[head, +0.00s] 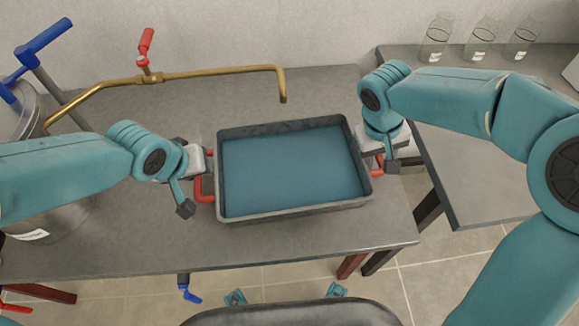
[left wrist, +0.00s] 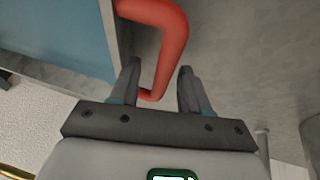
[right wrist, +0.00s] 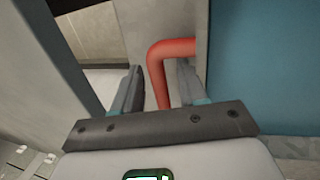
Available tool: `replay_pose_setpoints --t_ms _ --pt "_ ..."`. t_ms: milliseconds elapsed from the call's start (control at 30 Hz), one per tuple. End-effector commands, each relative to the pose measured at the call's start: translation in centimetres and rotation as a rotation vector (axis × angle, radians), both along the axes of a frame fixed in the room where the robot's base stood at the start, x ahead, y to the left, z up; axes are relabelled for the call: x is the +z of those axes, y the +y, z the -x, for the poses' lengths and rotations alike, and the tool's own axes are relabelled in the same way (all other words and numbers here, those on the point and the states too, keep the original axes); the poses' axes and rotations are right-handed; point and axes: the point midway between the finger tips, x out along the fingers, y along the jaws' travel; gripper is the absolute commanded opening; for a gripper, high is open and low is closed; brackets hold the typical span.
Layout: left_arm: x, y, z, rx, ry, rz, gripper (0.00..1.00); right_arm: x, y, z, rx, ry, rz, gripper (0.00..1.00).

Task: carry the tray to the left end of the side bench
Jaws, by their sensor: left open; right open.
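The tray (head: 290,212) is a dark grey rectangular tray with a blue inside, on the grey bench in the middle of the head view. It has a red handle at each short end. My left gripper (head: 208,180) is open at the left handle (head: 204,192); in the left wrist view the red handle (left wrist: 172,45) passes between the fingers (left wrist: 158,88). My right gripper (head: 376,158) is open at the right handle (head: 378,168); in the right wrist view the handle (right wrist: 158,70) lies between the fingers (right wrist: 157,88). The right fingertips are partly hidden in the head view.
The side bench (head: 470,160) stands at the right across a gap, with glass jars (head: 480,40) along its back. A brass pipe (head: 220,72) with a red valve handle (head: 146,42) spans behind the tray. A metal vessel (head: 40,215) stands at the left.

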Motion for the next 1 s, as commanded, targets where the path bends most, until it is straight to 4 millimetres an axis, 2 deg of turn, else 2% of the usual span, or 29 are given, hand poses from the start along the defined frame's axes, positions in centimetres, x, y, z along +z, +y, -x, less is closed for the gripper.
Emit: replay_pose_setpoints --t_ms 333,467,500,1000 --pt "-0.30 -0.03 -0.12 -0.001 0.000 0.000 0.46 -0.33 -0.08 0.01 0.000 0.000 0.000 0.42" --pt "-0.29 -0.03 -0.11 -0.001 0.000 0.000 0.04 -0.32 -0.08 0.01 0.000 0.000 0.000 0.00" --pt "-0.29 -0.03 -0.11 -0.001 0.000 0.000 0.00 -0.31 -0.08 0.00 0.000 0.000 0.000 0.00" --pt "-0.24 -0.05 -0.13 -0.001 -0.001 0.000 0.00 -0.26 -0.05 -0.02 0.000 -0.001 0.000 0.00"
